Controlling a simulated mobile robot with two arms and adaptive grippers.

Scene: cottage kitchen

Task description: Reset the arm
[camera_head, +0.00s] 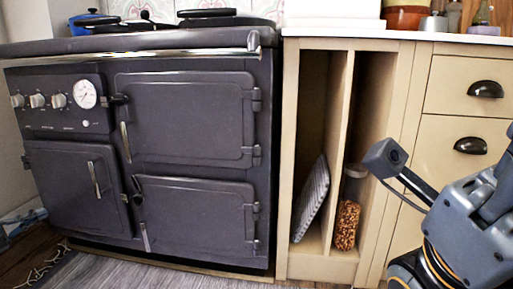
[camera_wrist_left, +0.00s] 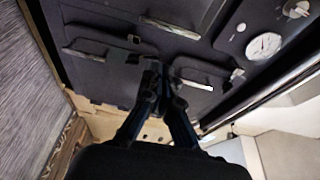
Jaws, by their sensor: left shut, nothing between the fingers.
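My left gripper (camera_wrist_left: 162,72) shows in the left wrist view. Its two dark fingers come together at the tips, with nothing between them. The dark range cooker, tilted in that view, lies beyond the fingertips, which look apart from it. In the head view, one of my arms (camera_head: 470,230), dark grey with an orange ring, reaches in at the lower right. No gripper fingers can be made out on it there. My right gripper is not in view.
The range cooker (camera_head: 185,120) stands at the left with its doors closed. Right of it, an open cabinet (camera_head: 292,150) holds a grey ribbed board (camera_head: 311,198) and a jar (camera_head: 346,222) of brown pieces. Drawers (camera_head: 468,85) are shut. Grey floor (camera_head: 150,272) lies in front.

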